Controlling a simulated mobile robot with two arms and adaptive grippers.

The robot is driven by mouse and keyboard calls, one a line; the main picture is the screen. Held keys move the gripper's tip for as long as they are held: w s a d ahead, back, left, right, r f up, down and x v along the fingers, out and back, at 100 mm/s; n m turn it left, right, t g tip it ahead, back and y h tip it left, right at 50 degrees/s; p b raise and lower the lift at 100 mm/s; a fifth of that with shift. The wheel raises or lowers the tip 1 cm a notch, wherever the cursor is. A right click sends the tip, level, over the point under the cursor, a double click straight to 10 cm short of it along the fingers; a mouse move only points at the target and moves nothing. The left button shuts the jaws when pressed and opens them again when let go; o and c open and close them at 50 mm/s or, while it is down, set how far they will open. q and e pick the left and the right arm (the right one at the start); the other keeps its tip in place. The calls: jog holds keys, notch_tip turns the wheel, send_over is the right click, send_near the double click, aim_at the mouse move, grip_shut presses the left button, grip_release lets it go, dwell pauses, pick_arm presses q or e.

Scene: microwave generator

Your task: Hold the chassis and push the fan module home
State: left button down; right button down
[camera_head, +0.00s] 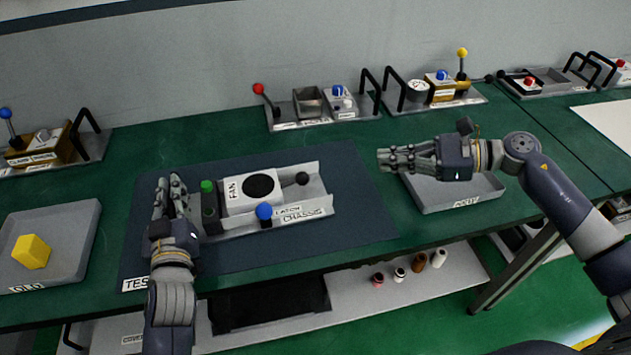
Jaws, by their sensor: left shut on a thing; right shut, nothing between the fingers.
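The chassis (318,190) is a grey open tray on the dark mat, with "CHASSIS" and "LATCH" labels on its front. The fan module (236,203), a white block marked "FAN" with a black disc, sits inside it. A dark block with a green knob (207,186) stands to the fan's left, a blue latch knob (264,211) in front and a black ball knob (302,178) to its right. My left gripper (170,186) is shut at the chassis's left end; its exact contact is hidden. My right gripper (384,159) is shut and empty, right of the chassis and apart from it.
The dark mat (345,235) has free room around the chassis. A left tray (78,225) holds a yellow block (31,251). An empty grey tray (440,195) lies under my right forearm. Several fixtures with handles and knobs line the back of the green table (190,130).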

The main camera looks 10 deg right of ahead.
pick_arm(q)
jog(key=shift+f, duration=0.5)
jog(key=c, duration=1.6)
grip_release()
jog(key=shift+r, duration=0.15)
jog(key=shift+s, duration=0.3)
jog(key=shift+s+d, duration=0.15)
jog(key=shift+s, duration=1.6)
jog(key=shift+s+d, duration=0.1)
jog(key=shift+s, duration=1.6)
